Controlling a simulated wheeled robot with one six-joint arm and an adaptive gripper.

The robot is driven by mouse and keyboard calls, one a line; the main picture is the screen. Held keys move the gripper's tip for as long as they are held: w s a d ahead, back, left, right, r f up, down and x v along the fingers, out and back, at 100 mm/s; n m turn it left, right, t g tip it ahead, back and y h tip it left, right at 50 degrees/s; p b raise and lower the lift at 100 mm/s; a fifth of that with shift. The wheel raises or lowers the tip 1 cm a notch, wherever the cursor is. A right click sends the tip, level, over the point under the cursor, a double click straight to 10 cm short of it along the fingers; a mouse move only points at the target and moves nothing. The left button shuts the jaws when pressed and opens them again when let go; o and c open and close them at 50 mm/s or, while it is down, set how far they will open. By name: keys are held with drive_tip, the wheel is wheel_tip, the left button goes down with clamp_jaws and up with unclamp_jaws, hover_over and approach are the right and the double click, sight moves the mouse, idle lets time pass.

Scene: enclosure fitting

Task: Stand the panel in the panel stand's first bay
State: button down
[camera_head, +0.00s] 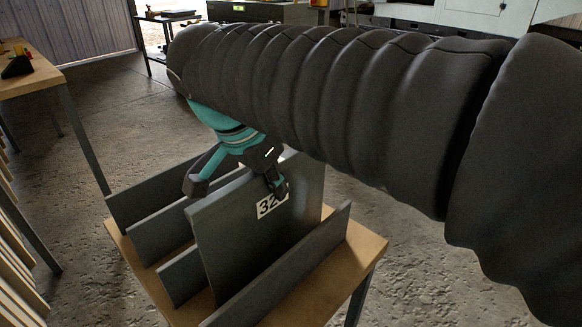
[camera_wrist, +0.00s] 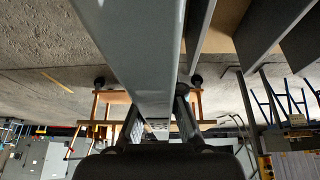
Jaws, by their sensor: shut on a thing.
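The panel (camera_head: 232,241) is a grey upright plate with a white label, partly covered, that starts with 32. My teal and black gripper (camera_head: 236,186) is shut on its upper edge; in the wrist view the fingers (camera_wrist: 157,118) close on either side of the panel (camera_wrist: 135,60). The panel stand has several dark grey upright dividers on a wooden top. The panel appears between the nearest divider (camera_head: 285,272) and the low divider behind it (camera_head: 180,277). The nearest divider hides its lower edge, so I cannot tell whether it touches the bay floor.
The stand's wooden table (camera_head: 368,248) has open concrete floor around it. Another wooden table (camera_head: 35,77) stands at the far left, with slats below it. My thick dark arm covers much of the upper right. Cabinets and benches are at the back.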

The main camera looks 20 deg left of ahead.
drive_tip(key=c, duration=1.3)
unclamp_jaws()
drive_tip(key=p+v, duration=0.1)
drive_tip(key=v, duration=1.1)
drive_tip(key=shift+r+p, duration=0.1)
drive_tip(key=shift+p, duration=0.2)
drive_tip(key=w+d+f+n+y, duration=0.15)
drive_tip(key=d+f, duration=0.25)
drive_tip(key=d, duration=0.5)
drive_tip(key=w+d+f+n, duration=0.2)
drive_tip(key=d+f, duration=0.1)
drive_tip(key=d, duration=0.5)
drive_tip(key=s+d+f, duration=0.2)
drive_tip(key=d+f, duration=0.2)
drive_tip(key=d, duration=0.1)
drive_tip(key=s+d+f+n+t, duration=0.1)
drive_tip(key=s+d+f, duration=0.1)
drive_tip(key=d+f, duration=0.3)
drive_tip(key=s+d+f+n, duration=0.1)
drive_tip(key=s+d+f, duration=0.1)
drive_tip(key=d+f, duration=0.3)
drive_tip(key=shift+d+f+t+y, duration=0.15)
drive_tip(key=shift+d+t+y, duration=0.1)
drive_tip(key=shift+t+y, duration=0.15)
